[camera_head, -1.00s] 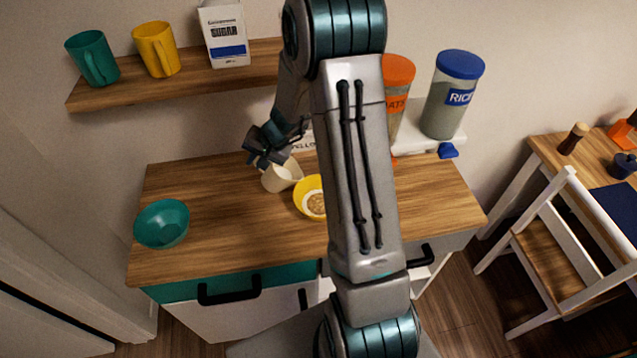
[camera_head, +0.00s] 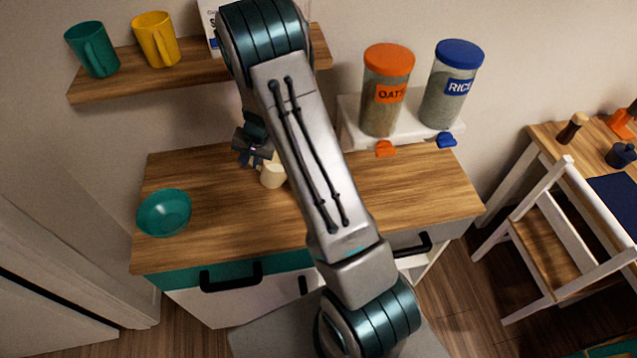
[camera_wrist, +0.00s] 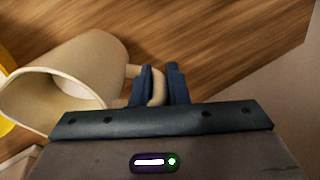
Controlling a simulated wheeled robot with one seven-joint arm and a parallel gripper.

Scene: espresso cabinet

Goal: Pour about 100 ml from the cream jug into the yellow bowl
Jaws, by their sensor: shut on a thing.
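The cream jug (camera_head: 272,174) is beige and stands out just right of my gripper (camera_head: 257,160) in the head view. In the wrist view the jug (camera_wrist: 100,68) shows its open mouth toward the lower left, with white content inside. My gripper (camera_wrist: 160,82) is shut on the jug's handle. Whether the jug touches the counter, and how far it tilts, I cannot tell. A yellow edge at the far left of the wrist view looks like the yellow bowl (camera_wrist: 4,62), partly behind the jug. My arm hides the bowl in the head view.
A teal bowl (camera_head: 163,212) stands on the left of the wooden counter (camera_head: 225,225). Oats (camera_head: 387,92) and rice (camera_head: 450,88) dispensers stand on a white stand at the back right. A shelf (camera_head: 135,82) above holds teal and yellow mugs and a carton. The counter's right side is clear.

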